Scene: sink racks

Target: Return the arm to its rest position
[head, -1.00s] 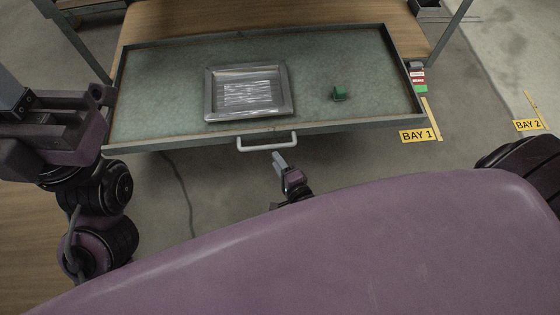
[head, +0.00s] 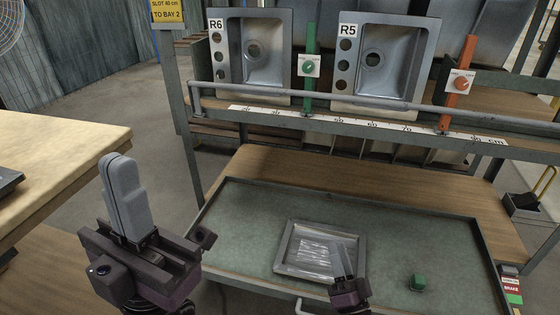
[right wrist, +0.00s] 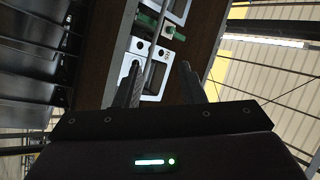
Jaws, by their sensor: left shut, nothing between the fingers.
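My left gripper (head: 124,195) stands upright at the lower left of the head view. Its two grey fingers are together with nothing between them, beside the pull-out tray. My right gripper (head: 342,258) is at the lower middle of the head view, covering part of a shallow grey frame in the picture. In the right wrist view its two dark fingers (right wrist: 161,75) stand apart and no object shows between them, so it is open and empty.
The pull-out green tray (head: 245,207) bears the grey frame (head: 291,240) and a small green block (head: 418,281). Behind it, sinks R6 (head: 282,75) and R5 (head: 396,85) stand in a rack behind a rail. A wooden table (head: 60,150) is at the left.

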